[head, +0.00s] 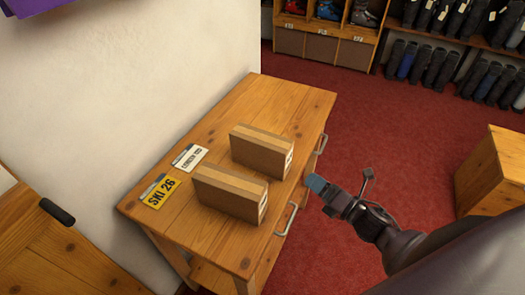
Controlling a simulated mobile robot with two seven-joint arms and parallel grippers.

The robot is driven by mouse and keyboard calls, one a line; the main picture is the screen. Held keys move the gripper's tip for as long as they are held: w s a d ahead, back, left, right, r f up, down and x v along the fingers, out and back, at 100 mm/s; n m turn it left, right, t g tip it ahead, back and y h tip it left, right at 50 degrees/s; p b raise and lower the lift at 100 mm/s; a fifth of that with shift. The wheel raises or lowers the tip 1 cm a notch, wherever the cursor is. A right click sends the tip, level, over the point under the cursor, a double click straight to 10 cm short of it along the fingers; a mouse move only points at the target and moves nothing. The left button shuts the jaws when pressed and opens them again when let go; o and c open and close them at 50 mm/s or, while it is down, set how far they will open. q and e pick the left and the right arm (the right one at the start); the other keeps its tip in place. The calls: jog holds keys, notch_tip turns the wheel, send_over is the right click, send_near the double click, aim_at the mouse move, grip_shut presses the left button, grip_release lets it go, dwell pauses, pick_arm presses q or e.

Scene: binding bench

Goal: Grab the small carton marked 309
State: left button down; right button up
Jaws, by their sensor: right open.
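Two small brown cartons stand on a wooden bench (278,92). The farther carton (258,153) is near the middle of the top, and the nearer carton (226,195) is closer to the front left. Each has a white label on its right end, too small and oblique to read, so I cannot tell which is marked 309. My right gripper (342,180) is open and empty, beyond the bench's right edge and to the right of both cartons, touching neither. My left gripper is not in view.
A yellow card reading SKI 26 (159,191) and a white card (190,157) lie left of the cartons. Metal handles (286,218) stick out from the bench's right side. A wooden box (492,172) stands at right; boot shelves (325,48) line the back. Red floor lies between.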

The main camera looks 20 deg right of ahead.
aim_at(289, 158)
jog(key=w+a+r+n+g+y, duration=0.1)
jog(key=w+n, duration=0.1)
jog(key=n, duration=0.3)
jog(key=w+a+r+n+g+y, duration=0.1)
jog(key=w+n+y, duration=0.1)
jog(key=n, duration=0.3)
jog(key=w+a+r+n+g+y+p, duration=0.1)
jog(key=w+n+y, duration=0.1)
jog(key=w+n, duration=0.1)
jog(key=shift+w+a+r+n, duration=0.1)
jog(key=shift+a+r+n, duration=0.2)
jog(key=shift+n, duration=0.6)
jog(key=p+x, duration=0.1)
jog(key=x, duration=0.3)
jog(key=shift+w, duration=0.1)
jog(key=shift+w+a+f, duration=0.15)
jog(key=shift+w+a, duration=0.2)
jog(key=shift+w, duration=0.1)
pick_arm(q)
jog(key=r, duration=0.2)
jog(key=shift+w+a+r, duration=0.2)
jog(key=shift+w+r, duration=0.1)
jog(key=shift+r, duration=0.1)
pick_arm(e)
jog(key=shift+c, duration=0.3)
